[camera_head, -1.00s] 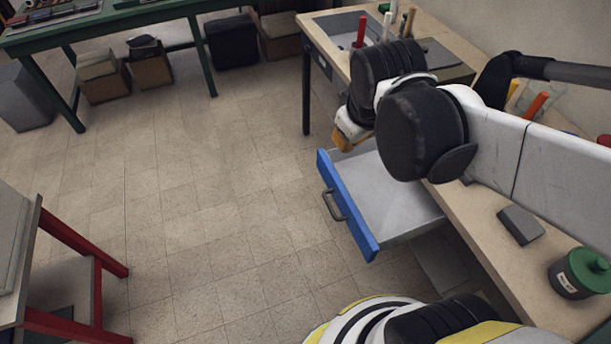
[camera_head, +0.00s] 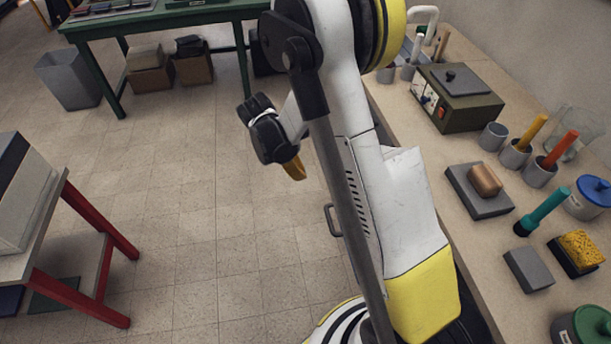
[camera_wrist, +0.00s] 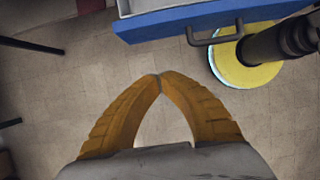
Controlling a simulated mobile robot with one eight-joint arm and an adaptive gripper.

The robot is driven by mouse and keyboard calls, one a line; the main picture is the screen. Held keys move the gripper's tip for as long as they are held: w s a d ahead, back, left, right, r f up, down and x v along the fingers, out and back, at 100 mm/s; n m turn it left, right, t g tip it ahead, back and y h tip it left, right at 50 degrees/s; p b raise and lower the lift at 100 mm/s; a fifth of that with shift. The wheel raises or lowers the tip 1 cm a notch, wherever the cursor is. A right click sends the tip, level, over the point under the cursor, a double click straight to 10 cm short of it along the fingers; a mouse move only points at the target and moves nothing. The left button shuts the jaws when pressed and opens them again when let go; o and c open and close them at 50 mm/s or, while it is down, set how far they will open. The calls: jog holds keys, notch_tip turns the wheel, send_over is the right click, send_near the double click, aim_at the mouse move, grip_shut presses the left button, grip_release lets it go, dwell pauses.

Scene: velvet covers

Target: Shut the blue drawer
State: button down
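The blue drawer (camera_wrist: 185,20) crosses the top of the wrist view with its dark bar handle (camera_wrist: 215,36). A strip of its pale inside shows behind the front, so it stands open. In the head view my arm hides nearly all of the drawer; only its handle (camera_head: 333,220) shows at the arm's left edge. My gripper's orange fingers (camera_wrist: 159,78) meet at the tips and hold nothing. In the head view my gripper (camera_head: 295,170) hangs over the floor, left of and beyond the handle, apart from the drawer.
The workbench (camera_head: 463,205) on the right carries a green box device (camera_head: 457,100), cups with tools, a grey block (camera_head: 528,269) and a sponge (camera_head: 580,248). A red-legged table (camera_head: 88,210) stands at left, a green table (camera_head: 170,18) at the back. The floor between is clear.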

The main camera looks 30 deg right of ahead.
jog(key=s+d+f+b, duration=0.2)
jog(key=d+f+b, duration=0.2)
jog(key=d+f, duration=0.3)
jog(key=shift+f, duration=0.6)
